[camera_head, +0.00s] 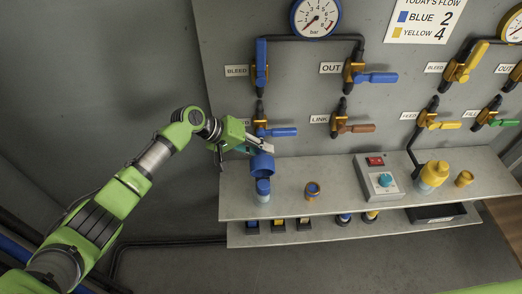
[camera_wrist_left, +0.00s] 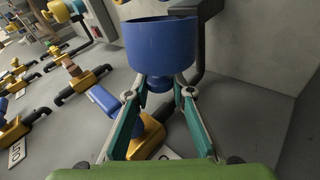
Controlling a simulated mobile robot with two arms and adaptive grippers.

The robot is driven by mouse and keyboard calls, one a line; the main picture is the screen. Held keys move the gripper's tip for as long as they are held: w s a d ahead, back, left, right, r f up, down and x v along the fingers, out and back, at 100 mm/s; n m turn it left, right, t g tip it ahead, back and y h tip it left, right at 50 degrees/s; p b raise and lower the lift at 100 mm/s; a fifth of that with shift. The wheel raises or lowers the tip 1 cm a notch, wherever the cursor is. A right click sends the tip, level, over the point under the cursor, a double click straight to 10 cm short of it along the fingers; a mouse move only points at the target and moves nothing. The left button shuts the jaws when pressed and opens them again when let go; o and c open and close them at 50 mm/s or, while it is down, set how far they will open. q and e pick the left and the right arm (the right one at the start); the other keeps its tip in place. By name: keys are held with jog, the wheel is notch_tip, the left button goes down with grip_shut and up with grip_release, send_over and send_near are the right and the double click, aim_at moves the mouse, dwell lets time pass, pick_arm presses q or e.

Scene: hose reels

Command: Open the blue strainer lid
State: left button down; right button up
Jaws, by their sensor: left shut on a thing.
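The blue strainer lid (camera_head: 262,166) shows in the head view above the left part of the shelf, as a dark blue round cap. Below it a lighter blue cylinder (camera_head: 263,187) stands upright near the shelf edge. I cannot tell whether the lid touches anything under it. My left gripper (camera_head: 262,146) reaches in from the left at the lid. In the left wrist view the fingers (camera_wrist_left: 161,90) are closed around the small knob of the blue lid (camera_wrist_left: 160,48), whose wide body extends beyond the fingertips. My right gripper is not in view.
Blue-handled valves (camera_head: 276,131) and pipes are on the wall close behind my gripper. A lower shelf (camera_head: 350,229) carries small parts.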

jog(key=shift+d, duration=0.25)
pick_arm(q)
jog(key=c, duration=1.8)
grip_release()
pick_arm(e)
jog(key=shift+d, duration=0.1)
pick_arm(q)
jog(key=v, duration=1.2)
jog(key=shift+w+d, duration=0.1)
